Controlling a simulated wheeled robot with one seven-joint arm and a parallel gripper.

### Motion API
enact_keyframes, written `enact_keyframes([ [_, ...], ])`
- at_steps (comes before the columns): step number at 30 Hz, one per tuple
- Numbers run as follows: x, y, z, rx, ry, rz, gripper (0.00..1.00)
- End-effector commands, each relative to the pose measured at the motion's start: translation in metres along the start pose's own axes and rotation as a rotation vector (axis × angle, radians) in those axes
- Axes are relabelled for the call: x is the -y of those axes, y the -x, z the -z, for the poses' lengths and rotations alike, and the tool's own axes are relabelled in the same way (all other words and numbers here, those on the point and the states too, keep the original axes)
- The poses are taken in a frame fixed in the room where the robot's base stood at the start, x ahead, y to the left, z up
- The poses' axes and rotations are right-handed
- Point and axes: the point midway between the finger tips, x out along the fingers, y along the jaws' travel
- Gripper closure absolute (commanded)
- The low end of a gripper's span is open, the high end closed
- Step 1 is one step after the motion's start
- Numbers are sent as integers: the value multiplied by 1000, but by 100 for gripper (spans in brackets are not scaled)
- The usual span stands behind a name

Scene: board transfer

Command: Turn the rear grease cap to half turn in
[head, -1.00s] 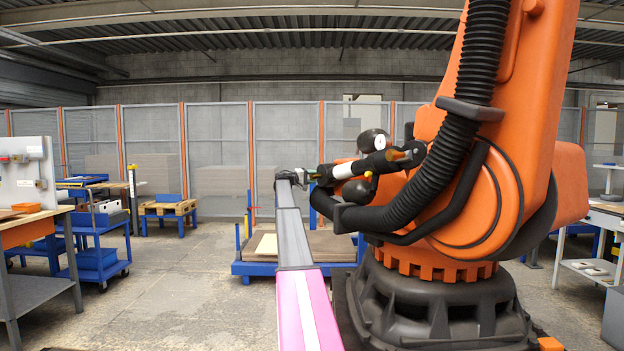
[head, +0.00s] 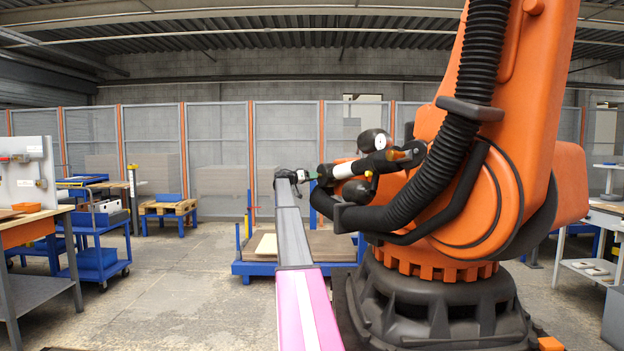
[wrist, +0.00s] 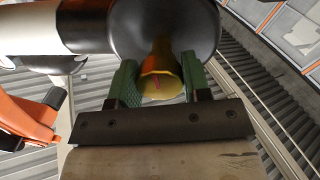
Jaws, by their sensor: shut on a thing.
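In the wrist view my gripper (wrist: 158,74) has its two green jaws on either side of a yellow grease cap (wrist: 162,88) and is shut on it. A short reddish mark shows on the cap's end. The cap sits against a dark rounded housing (wrist: 165,30); the jaws hide its sides. In the head view my gripper (head: 310,177) is at the far end of my outstretched arm, at the orange robot's (head: 515,195) black and white wrist (head: 345,170). The cap in my jaws is too small to make out there.
The orange robot's thick black hose (head: 420,200) and dark base (head: 440,300) stand close on the right of my arm. A blue-framed pallet (head: 255,268) lies on the floor beyond. Benches and a blue cart (head: 100,235) are at the left, with open floor between.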

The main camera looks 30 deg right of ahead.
Motion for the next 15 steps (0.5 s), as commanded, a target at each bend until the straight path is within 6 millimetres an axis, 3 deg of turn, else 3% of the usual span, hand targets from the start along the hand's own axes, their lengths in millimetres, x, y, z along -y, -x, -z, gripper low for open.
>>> enact_keyframes([
  [15, 0, 0, -2, 25, -332, -3, 80],
])
